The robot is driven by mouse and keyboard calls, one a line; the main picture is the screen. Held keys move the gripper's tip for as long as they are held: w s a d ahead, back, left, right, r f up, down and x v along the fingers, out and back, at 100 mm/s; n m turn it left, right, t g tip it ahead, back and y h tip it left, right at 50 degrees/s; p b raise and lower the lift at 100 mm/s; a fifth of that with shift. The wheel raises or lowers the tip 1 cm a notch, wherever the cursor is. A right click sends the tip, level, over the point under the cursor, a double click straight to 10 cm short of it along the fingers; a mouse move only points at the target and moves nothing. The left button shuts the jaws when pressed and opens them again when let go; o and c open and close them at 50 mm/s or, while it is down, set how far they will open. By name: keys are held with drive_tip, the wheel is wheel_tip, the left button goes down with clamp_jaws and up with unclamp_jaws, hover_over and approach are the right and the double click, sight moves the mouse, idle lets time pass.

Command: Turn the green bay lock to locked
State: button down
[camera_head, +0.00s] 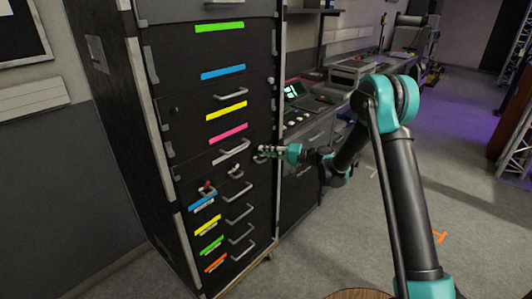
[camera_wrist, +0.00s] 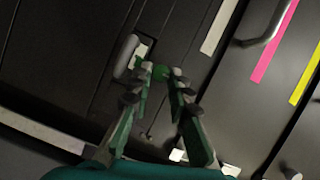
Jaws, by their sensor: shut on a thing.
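My gripper (camera_head: 263,152) reaches the front of the black drawer cabinet (camera_head: 170,60) from the right, at mid height. In the head view the gripper covers the lock.
A red-topped knob (camera_head: 207,186) and a grey fitting (camera_head: 236,172) sit left of my gripper. Drawer handles (camera_head: 240,214) stick out below, and colored label strips (camera_head: 227,132) mark the drawers. A workbench (camera_head: 345,80) stands behind. The floor at right is mostly open.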

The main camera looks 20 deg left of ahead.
drive_tip(key=c, duration=1.4)
unclamp_jaws()
drive_tip(key=d, duration=0.8)
drive_tip(key=d+r, duration=0.1)
drive_tip(key=d, duration=0.3)
drive_tip(key=shift+s+d, duration=0.1)
drive_tip(key=s+d+f+t+h, duration=0.1)
drive_tip(key=s+d+h, duration=0.4)
drive_tip(key=s+d, duration=0.4)
drive_tip(key=s+d+f+m+t+h, duration=0.1)
drive_tip(key=s+d+f+h, duration=0.1)
drive_tip(key=s+d+h, duration=0.4)
drive_tip(key=s+d+f+m+t+h, duration=0.1)
drive_tip(key=s+d+h, duration=0.5)
drive_tip(key=s+d, duration=0.8)
drive_tip(key=shift+d+f+t, duration=0.2)
drive_tip(key=shift+d+t, duration=0.05)
drive_tip(key=shift+d, duration=2.15)
drive_tip(key=shift+d+f+t, duration=0.2)
drive_tip(key=shift+d+t, duration=0.05)
drive_tip(key=shift+d, duration=2.15)
